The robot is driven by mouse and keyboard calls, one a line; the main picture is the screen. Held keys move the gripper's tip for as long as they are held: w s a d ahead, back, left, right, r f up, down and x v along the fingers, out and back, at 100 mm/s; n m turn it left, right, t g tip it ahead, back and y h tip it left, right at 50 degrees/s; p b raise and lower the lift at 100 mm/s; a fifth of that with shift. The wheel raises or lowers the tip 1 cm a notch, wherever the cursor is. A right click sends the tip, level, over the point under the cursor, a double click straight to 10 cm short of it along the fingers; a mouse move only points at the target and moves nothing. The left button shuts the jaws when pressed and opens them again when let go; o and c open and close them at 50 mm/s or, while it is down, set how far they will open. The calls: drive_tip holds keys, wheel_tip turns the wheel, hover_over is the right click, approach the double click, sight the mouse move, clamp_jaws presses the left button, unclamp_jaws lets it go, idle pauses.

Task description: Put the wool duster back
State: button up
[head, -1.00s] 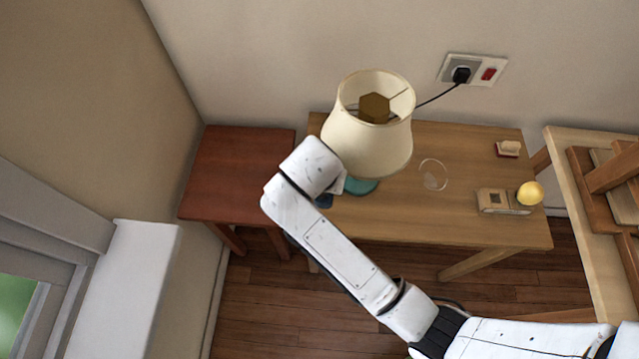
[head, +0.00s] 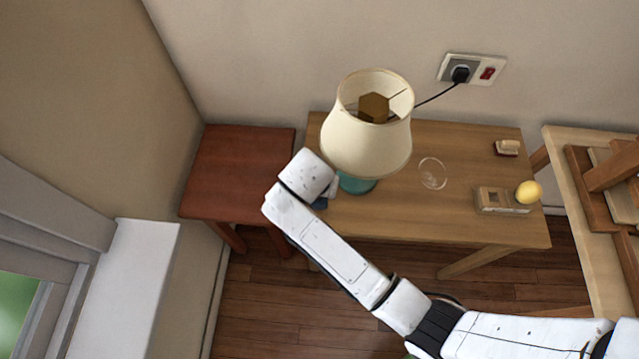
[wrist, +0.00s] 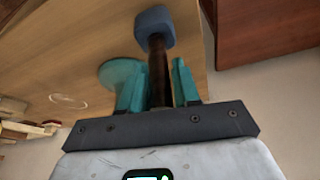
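The wool duster appears to be the item with a blue blocky head (wrist: 155,24) and a dark handle in the wrist view. Its blue head also shows partly in the head view (head: 320,203), below my wrist at the table's left end. My gripper (wrist: 160,85) has teal fingers on either side of the dark handle. The handle runs from near the palm out to the head, beyond the fingertips. I cannot tell whether the fingers press on the handle. In the head view my arm hides most of the duster and the fingers.
A cream-shaded lamp (head: 367,140) with a teal base stands close beside my gripper. The wooden table (head: 440,220) also holds a clear round glass (head: 432,174), a wooden block with a square recess (head: 490,203), a yellow ball (head: 528,192) and a brush (head: 507,148). A red-brown side table (head: 235,175) is bare.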

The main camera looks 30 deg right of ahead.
drive_tip(key=o, duration=0.3)
drive_tip(key=v, duration=1.2)
drive_tip(key=s+d+f+n+y, duration=0.1)
drive_tip(key=s+d+f+n, duration=0.1)
drive_tip(key=s, duration=0.4)
drive_tip(key=s+d+f+n+g+y, duration=0.1)
drive_tip(key=s+d+f+n, duration=0.1)
drive_tip(key=s+d+n, duration=0.2)
drive_tip(key=s+d+f+n, duration=0.2)
drive_tip(key=s+d, duration=0.3)
drive_tip(key=s, duration=0.5)
drive_tip(key=shift+s+f+n+g+y, duration=0.15)
drive_tip(key=shift+s+n+g+y, duration=0.05)
drive_tip(key=shift+n+g+y, duration=0.2)
